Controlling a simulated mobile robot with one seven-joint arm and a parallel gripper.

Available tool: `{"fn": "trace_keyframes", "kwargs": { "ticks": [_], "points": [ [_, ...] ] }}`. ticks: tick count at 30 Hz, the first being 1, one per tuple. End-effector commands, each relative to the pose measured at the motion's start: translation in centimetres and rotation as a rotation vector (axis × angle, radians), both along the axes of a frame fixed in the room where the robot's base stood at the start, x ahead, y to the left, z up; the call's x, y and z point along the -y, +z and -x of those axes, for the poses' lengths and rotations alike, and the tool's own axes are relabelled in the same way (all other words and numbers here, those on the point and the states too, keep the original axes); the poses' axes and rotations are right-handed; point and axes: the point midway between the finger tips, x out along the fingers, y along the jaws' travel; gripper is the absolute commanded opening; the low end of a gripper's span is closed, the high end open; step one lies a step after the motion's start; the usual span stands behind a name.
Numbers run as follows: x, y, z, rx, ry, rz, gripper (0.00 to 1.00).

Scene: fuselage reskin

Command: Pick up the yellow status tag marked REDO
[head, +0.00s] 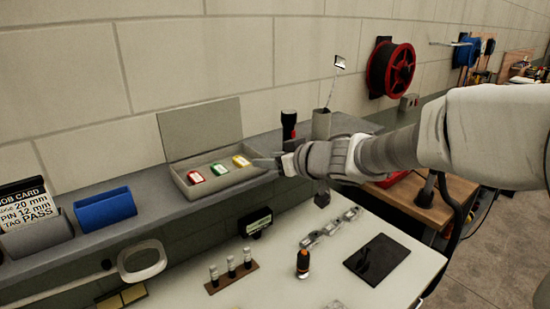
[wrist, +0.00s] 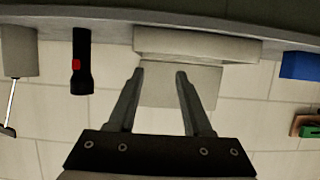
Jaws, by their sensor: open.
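The yellow tag (head: 241,161) lies in an open grey box on the shelf, at the right end of a row with a green tag (head: 217,170) and a red tag (head: 195,177). Its lettering is too small to read. My gripper (head: 264,161) is at the right end of the box, close to the yellow tag in the head view. In the wrist view my gripper (wrist: 160,72) is open and empty, its fingers pointing toward the box (wrist: 197,45) and its raised lid (wrist: 180,88). The tags are hidden in the wrist view.
A black and red flashlight (head: 289,125) and a grey cup (head: 321,124) stand right of the box, near my arm. A blue bin (head: 106,209) sits to the left. Below, the white table (head: 200,262) holds vials, a black tablet (head: 377,259) and metal parts.

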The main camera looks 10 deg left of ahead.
Motion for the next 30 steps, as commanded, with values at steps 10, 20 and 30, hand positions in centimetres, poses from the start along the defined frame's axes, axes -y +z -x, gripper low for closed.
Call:
{"fn": "trace_keyframes", "kwargs": {
  "ticks": [10, 20, 30],
  "points": [
    [-4.5, -2.6, -3.8, -0.001, 0.000, -0.001, 0.50],
    [-6.1, -3.5, -5.3, 0.001, -0.001, 0.001, 0.50],
    [-9.3, -5.1, -7.9, 0.001, -0.001, 0.001, 0.50]
  ]
}}
